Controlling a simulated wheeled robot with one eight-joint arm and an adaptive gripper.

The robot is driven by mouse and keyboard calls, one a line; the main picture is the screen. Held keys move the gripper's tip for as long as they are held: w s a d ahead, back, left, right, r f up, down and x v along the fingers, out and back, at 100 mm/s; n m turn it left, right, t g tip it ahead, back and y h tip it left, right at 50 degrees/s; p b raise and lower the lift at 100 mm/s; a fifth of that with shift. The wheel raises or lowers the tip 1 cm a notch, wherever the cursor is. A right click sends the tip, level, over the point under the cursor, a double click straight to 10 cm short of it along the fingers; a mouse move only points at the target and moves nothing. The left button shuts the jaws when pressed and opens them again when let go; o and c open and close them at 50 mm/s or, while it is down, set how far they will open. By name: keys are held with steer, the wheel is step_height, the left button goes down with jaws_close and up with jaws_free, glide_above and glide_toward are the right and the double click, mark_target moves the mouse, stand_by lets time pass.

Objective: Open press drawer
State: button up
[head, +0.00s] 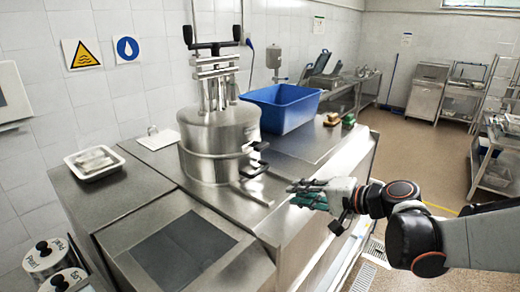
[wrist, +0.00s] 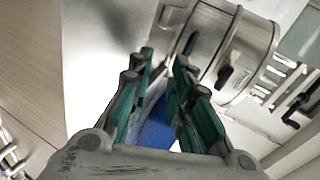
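The steel press (head: 212,145) stands on the counter, a banded cylinder with a screw frame and a black crossbar on top. Two black handles, an upper one (head: 259,147) and a lower one (head: 254,169), stick out on its right side; I cannot tell for sure which belongs to the drawer. My gripper (head: 298,189) is right of the press, apart from the handles. In the wrist view the press (wrist: 245,50) lies at upper right with its dark handles (wrist: 222,77). My gripper (wrist: 161,62) is open there, its green-padded fingers spread with nothing between them.
A blue bin (head: 288,109) stands behind the press on the counter. A spout (head: 252,193) juts from the press base. A white tray (head: 94,162) is at left, lidded pots (head: 46,258) at lower left.

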mark_target(261, 173)
steer(key=w+r, duration=0.1)
steer(key=w+r+y+p, duration=0.1)
steer(key=shift+a+r+m+t, duration=0.2)
steer(key=shift+r+m+t, duration=0.1)
steer(key=shift+r+m, duration=0.1)
steer(key=p+x, duration=0.1)
steer(key=x, duration=1.2)
steer(key=shift+a+r, duration=0.1)
steer(key=shift+a, duration=0.3)
jaws_close()
